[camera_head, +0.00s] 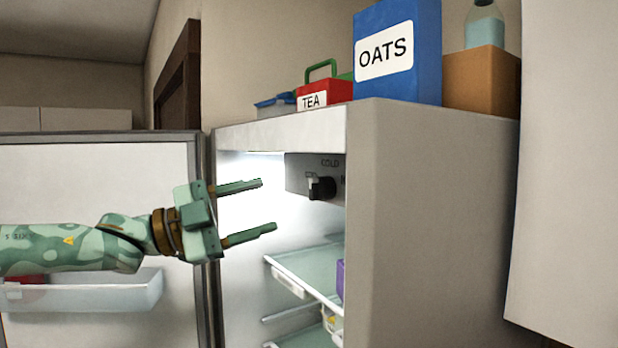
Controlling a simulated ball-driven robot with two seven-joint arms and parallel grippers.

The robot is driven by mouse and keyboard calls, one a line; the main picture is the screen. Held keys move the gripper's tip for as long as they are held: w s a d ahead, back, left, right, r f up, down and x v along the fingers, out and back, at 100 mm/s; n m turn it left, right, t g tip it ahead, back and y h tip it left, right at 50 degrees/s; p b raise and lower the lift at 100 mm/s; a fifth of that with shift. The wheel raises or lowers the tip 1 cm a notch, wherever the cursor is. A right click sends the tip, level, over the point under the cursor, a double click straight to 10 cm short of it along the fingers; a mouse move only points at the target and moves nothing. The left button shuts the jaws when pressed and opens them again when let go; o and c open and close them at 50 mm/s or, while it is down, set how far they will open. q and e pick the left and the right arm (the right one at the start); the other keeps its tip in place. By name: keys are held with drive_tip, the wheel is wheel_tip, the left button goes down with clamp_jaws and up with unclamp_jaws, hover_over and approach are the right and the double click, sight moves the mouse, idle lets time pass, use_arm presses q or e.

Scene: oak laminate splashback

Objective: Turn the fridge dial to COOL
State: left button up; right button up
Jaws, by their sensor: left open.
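The fridge dial (322,188) is a black knob on a grey control panel (297,172) inside the open fridge, high up near the right edge of the opening. "COLD" is printed above the knob. I cannot tell where the knob points. My left gripper (268,205) is open and empty at the fridge opening, its two fingers pointing right toward the dial. In the picture its tips are left of the knob, apart from it. My right gripper is not in view.
The fridge door (95,190) stands open at the left, with a clear bin (110,291). Glass shelves (308,268) lie below the dial, with a purple item (340,279) on one. A blue OATS box (397,55) and red TEA box (324,94) stand on top.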

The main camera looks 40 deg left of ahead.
sight(310, 192)
use_arm(q)
drive_tip(key=p+x, duration=0.3)
drive_tip(key=x, duration=0.4)
drive_tip(key=shift+w+d+r, duration=0.1)
drive_tip(key=shift+w+r, duration=0.15)
drive_tip(key=shift+w, duration=0.15)
drive_tip(key=shift+p+x, duration=0.35)
drive_tip(key=shift+x, duration=0.45)
drive_tip(key=shift+d+f, duration=0.1)
drive_tip(key=shift+d, duration=0.15)
drive_tip(key=shift+a, duration=0.15)
drive_tip(key=c, duration=1)
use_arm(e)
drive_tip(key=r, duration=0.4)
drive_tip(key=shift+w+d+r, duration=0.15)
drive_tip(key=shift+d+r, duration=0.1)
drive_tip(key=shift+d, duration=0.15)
